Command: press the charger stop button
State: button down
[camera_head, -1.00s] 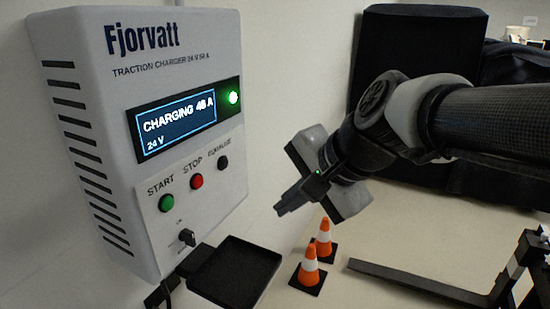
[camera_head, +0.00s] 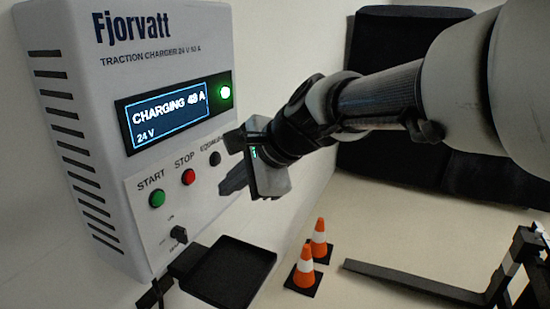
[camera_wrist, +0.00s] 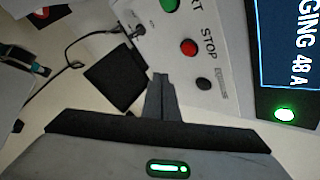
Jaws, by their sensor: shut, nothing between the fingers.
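The Fjorvatt charger (camera_head: 75,80) is a pale box on the wall at the left in the head view. Its screen (camera_head: 167,118) reads CHARGING 48 or 49 A, 24 V, with a green light lit. The red STOP button (camera_head: 188,177) sits between the green START button (camera_head: 157,198) and a black button (camera_head: 215,158). In the wrist view the STOP button (camera_wrist: 189,47) is beyond the fingertips. My gripper (camera_head: 224,189) is shut and empty, to the right of the STOP button in the head view. The fingers appear apart from the panel.
A black tray (camera_head: 232,272) and a rotary knob (camera_head: 179,234) are below the buttons. Two orange cones (camera_head: 305,268) stand on the floor, near a dark fork (camera_head: 410,283). Dark covered bulk (camera_head: 400,165) fills the back right.

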aim_at(190, 178)
jog(key=shift+w+a+p, duration=0.25)
jog(key=shift+w+a, duration=0.1)
jog(key=shift+a, duration=0.45)
jog(key=shift+w+a+p, duration=0.2)
jog(key=shift+w+a, duration=0.1)
jog(key=shift+a, duration=0.5)
jog(key=shift+w+a+p, duration=0.25)
jog(key=shift+w+a, duration=0.1)
jog(key=shift+a, duration=0.45)
jog(key=shift+w+a, duration=0.2)
jog(key=shift+a, duration=0.2)
jog(key=shift+w+a+p, duration=0.15)
jog(key=shift+a+p, duration=0.3)
dwell(0.7)
jog(key=shift+d, duration=0.1)
jog(key=shift+s+d+b, duration=0.35)
jog(key=shift+d, duration=0.4)
jog(key=shift+d, duration=0.1)
